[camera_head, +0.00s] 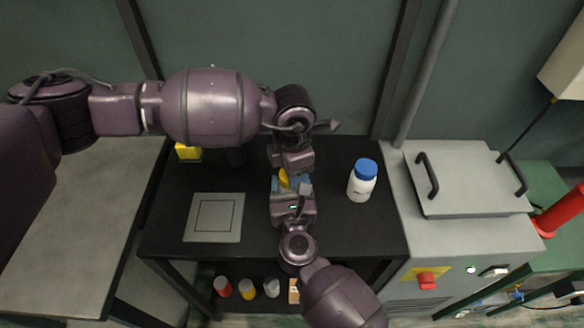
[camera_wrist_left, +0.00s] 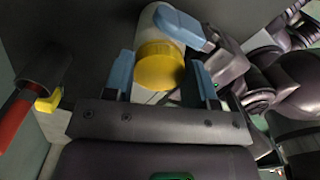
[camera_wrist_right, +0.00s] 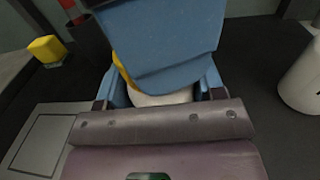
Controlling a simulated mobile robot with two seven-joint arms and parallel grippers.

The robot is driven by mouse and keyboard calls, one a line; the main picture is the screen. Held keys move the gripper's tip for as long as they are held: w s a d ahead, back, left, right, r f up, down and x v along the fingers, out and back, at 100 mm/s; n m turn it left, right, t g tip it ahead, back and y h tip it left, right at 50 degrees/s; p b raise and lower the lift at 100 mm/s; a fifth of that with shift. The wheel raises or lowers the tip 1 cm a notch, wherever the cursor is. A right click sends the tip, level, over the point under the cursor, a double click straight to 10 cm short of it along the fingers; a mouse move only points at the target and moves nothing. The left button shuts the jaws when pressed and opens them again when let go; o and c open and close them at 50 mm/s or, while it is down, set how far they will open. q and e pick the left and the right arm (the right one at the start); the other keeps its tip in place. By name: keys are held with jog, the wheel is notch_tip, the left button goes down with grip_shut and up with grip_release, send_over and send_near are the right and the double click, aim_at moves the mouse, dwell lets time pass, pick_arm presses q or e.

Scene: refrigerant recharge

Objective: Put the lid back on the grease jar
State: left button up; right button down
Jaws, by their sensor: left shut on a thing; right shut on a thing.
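The grease jar is white (camera_wrist_left: 154,34) and its lid is yellow (camera_wrist_left: 160,66). In the left wrist view the lid lies between the blue fingers of my left gripper (camera_wrist_left: 160,75), against the jar; whether it is seated cannot be told. My right gripper (camera_wrist_right: 160,90) is shut on the white jar body (camera_wrist_right: 162,98), seen low between its fingers; a large blue finger hides most of it. The lid's yellow edge (camera_wrist_right: 122,70) shows beside that finger. In the head view both grippers meet over the black table, with a little yellow lid (camera_head: 284,179) showing between them.
A white bottle with a blue cap (camera_head: 362,182) stands right of the grippers. A grey square plate (camera_head: 230,231) lies at left, a yellow block (camera_head: 188,153) behind it. A grey machine (camera_head: 450,240) stands at right. Several small containers sit on the lower shelf (camera_head: 262,275).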

pick_arm(q)
jog(key=m, duration=0.4)
jog(key=shift+s+m, duration=0.15)
jog(key=shift+m, duration=0.25)
jog(key=o, duration=0.9)
jog(key=shift+r, duration=2.25)
jog(key=shift+n, duration=0.3)
jog(key=shift+c, duration=0.4)
